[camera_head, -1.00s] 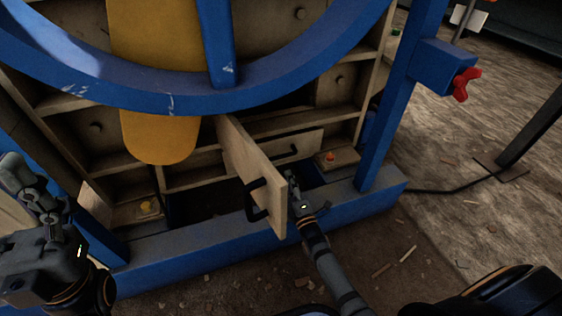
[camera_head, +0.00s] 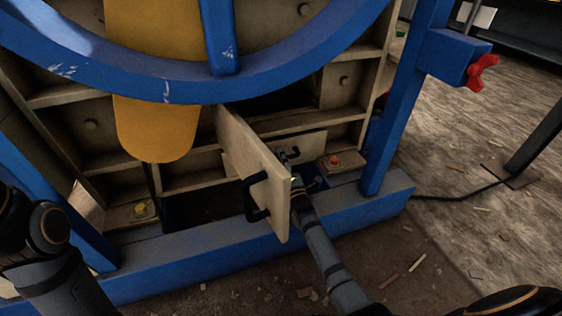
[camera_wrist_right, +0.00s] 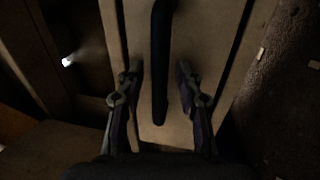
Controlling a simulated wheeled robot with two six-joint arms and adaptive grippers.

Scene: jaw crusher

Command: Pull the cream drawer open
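The cream drawer has a pale flat front (camera_head: 312,142) low inside the machine, behind an open swung-out door. It appears closed. Its dark bar handle (camera_head: 294,153) is partly covered by my right gripper (camera_head: 289,157). In the right wrist view, the handle (camera_wrist_right: 160,65) stands between the two fingers of my right gripper (camera_wrist_right: 160,95), over the cream front (camera_wrist_right: 218,40). The fingers are open, with a gap on each side of the handle. Only part of my left arm shows at the left edge of the head view; its gripper is out of view.
The open wooden door (camera_head: 262,175) with its own black handle (camera_head: 256,196) stands just left of my right arm. A blue sill (camera_head: 235,250) runs below; a blue post (camera_head: 398,125) stands right.

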